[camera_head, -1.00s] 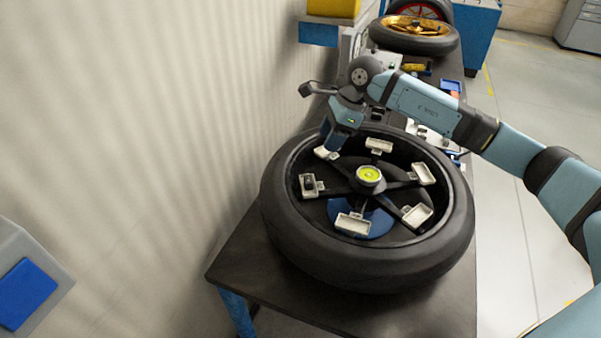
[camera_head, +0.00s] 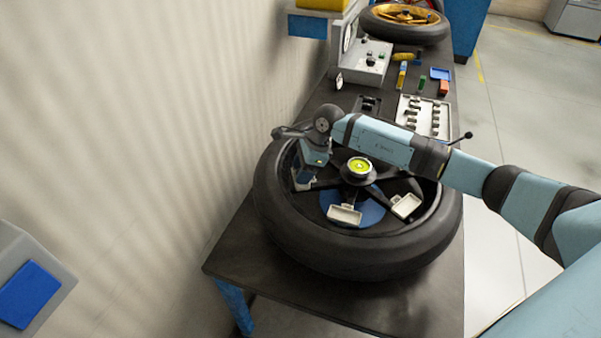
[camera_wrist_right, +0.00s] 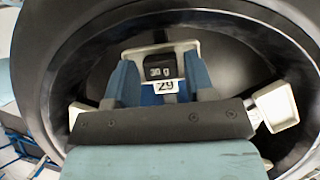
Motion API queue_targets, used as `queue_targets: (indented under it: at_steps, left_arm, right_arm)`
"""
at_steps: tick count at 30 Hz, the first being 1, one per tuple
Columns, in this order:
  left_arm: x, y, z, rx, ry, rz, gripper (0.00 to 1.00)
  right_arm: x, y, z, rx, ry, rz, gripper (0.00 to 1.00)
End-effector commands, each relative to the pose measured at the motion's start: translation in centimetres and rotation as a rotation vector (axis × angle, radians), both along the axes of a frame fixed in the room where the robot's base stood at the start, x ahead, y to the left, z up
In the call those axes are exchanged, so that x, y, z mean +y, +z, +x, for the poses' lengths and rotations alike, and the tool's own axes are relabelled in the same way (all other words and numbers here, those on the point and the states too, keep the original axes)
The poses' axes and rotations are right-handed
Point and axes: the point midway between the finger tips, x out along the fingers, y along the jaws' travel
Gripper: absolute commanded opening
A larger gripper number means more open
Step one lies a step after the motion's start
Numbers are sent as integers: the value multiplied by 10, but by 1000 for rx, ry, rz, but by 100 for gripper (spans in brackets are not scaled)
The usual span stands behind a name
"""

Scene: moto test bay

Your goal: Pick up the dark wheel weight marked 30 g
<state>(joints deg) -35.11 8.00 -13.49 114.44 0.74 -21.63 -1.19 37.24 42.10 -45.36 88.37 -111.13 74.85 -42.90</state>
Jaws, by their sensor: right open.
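The dark wheel weight marked 30 g (camera_wrist_right: 160,67) sits in a small white tray (camera_wrist_right: 187,47) with a label reading 29, in the right wrist view. My right gripper (camera_wrist_right: 159,80) is open, with one blue finger on each side of the weight; I cannot tell whether they touch it. In the head view the right gripper (camera_head: 304,183) points down over the left side of the large black wheel (camera_head: 350,255). It hides the weight there. My left gripper is not in view.
White trays (camera_head: 345,214) (camera_head: 405,206) sit around the yellow-green hub (camera_head: 359,167). The raised tyre rim surrounds the gripper. Behind lie a rack of small parts (camera_head: 423,116), a grey control box (camera_head: 365,63) and a gold-rimmed wheel (camera_head: 405,22). A wall stands close at left.

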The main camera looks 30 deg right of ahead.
Motion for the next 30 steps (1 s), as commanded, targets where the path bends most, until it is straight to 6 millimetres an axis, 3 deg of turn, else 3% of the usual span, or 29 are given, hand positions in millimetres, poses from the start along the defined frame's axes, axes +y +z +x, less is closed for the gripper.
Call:
queue_targets:
  at_steps: [7, 12, 23, 30]
  left_arm:
    - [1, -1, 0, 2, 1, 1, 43]
    - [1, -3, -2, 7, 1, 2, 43]
    - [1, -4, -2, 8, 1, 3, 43]
    - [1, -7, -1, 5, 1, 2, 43]
  right_arm:
    - [1, -4, 0, -1, 1, -1, 49]
    - [1, -4, 0, -1, 1, -1, 13]
    - [1, 0, 1, -2, 0, -1, 13]
    - [0, 27, 1, -5, 1, -2, 13]
